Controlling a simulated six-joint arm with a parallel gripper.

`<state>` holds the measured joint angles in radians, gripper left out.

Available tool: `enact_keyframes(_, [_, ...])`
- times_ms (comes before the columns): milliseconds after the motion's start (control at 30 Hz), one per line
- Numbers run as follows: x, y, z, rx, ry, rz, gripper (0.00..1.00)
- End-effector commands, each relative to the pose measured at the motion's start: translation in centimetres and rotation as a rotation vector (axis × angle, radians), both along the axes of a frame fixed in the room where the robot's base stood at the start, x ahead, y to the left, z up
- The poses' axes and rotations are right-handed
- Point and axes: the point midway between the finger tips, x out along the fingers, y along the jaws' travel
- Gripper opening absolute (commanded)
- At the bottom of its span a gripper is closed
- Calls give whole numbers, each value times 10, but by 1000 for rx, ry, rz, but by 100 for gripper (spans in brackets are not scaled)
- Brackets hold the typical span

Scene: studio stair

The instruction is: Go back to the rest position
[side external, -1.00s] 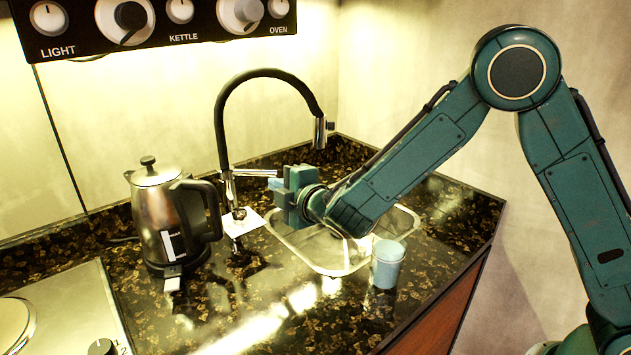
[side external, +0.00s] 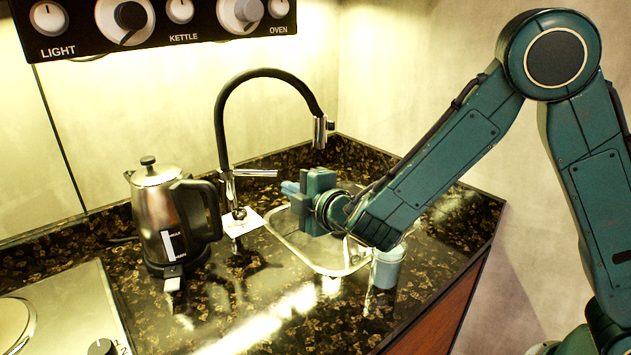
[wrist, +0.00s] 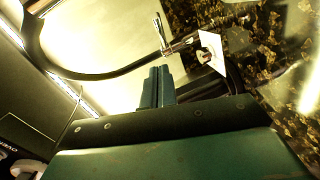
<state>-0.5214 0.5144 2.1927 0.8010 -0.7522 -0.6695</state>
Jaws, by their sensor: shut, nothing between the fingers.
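My gripper (side external: 290,188) is over the sink, its fingers aimed left toward the tap. In the wrist view the two fingers of my gripper (wrist: 158,86) are pressed together with nothing between them. The tap's metal lever (side external: 256,173) is just behind and left of the fingers in the side view, and a gap shows between them. In the wrist view the lever (wrist: 179,46) is beyond the fingertips.
The black-necked tap (side external: 221,125) arches above the sink (side external: 330,268). A steel kettle (side external: 155,215) stands on the left. A blue cup (side external: 387,270) stands at the sink's front right, close under my arm. The front counter is clear.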

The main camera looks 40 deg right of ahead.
Motion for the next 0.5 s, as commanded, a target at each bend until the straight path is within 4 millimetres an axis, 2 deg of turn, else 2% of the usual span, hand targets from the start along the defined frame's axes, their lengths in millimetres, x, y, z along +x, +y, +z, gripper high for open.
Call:
enact_keyframes(333, [0,-2,1,9,4,-8,0])
enact_keyframes(500, [-4,-17,10,65,25,-54,0])
